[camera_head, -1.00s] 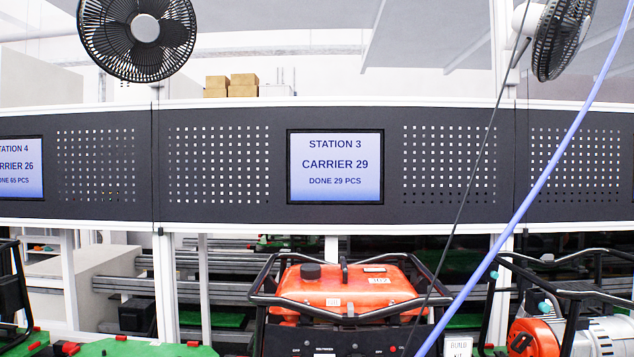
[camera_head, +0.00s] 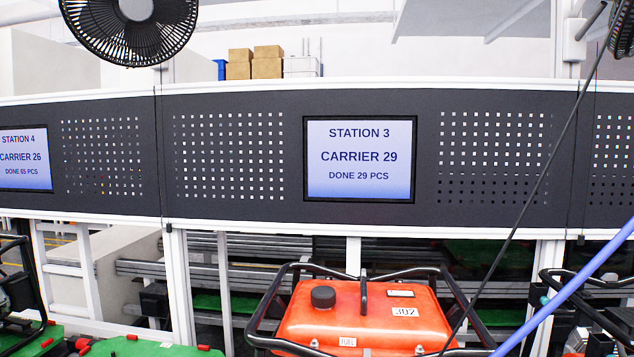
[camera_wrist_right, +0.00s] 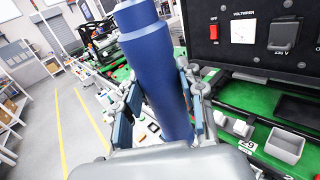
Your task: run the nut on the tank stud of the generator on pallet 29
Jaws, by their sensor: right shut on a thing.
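The generator has an orange tank (camera_head: 365,318) inside a black tube frame (camera_head: 268,305), low in the middle of the head view. The tank bears a dark round cap and a label reading 302. I cannot make out the stud or the nut. In the right wrist view my right gripper (camera_wrist_right: 160,88) is shut on a blue cylindrical tool (camera_wrist_right: 147,45), whose far end runs out of the picture. The generator's dark control panel (camera_wrist_right: 262,38) is to the right of the tool, apart from it in the picture. My left gripper is not in view.
A grey bin (camera_wrist_right: 285,145) sits on the green pallet surface. A screen (camera_head: 359,159) reads Station 3, Carrier 29. A blue hose (camera_head: 575,285) and a thin dark cable (camera_head: 520,225) cross the right side. Other generators stand at both sides. A grey floor lies at left in the wrist view.

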